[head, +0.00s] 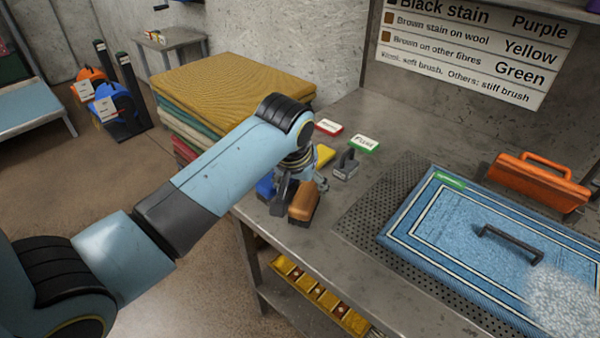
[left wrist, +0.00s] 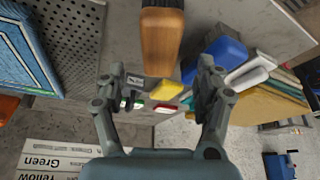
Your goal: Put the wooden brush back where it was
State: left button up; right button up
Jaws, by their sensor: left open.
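The wooden brush (head: 303,203), an orange-brown block with dark bristles, rests on the grey workbench near its front left edge. It also shows in the left wrist view (left wrist: 161,45), at the top, lying between the lines of the two fingers but beyond their tips. My left gripper (head: 298,180) is just above and behind the brush, partly hidden by its own arm. In the left wrist view its fingers (left wrist: 165,85) are spread apart with nothing between them. I cannot tell whether a finger touches the brush. My right gripper is out of view.
Close by are a blue object (head: 265,187), a grey-handled brush (head: 346,166), a yellow block (head: 325,155) and red and green labels. A blue rug (head: 405,236) with foam lies on the perforated mat (head: 350,215).

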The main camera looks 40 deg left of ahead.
pick_arm(q)
jog(key=v, duration=0.5)
dwell(0.4)
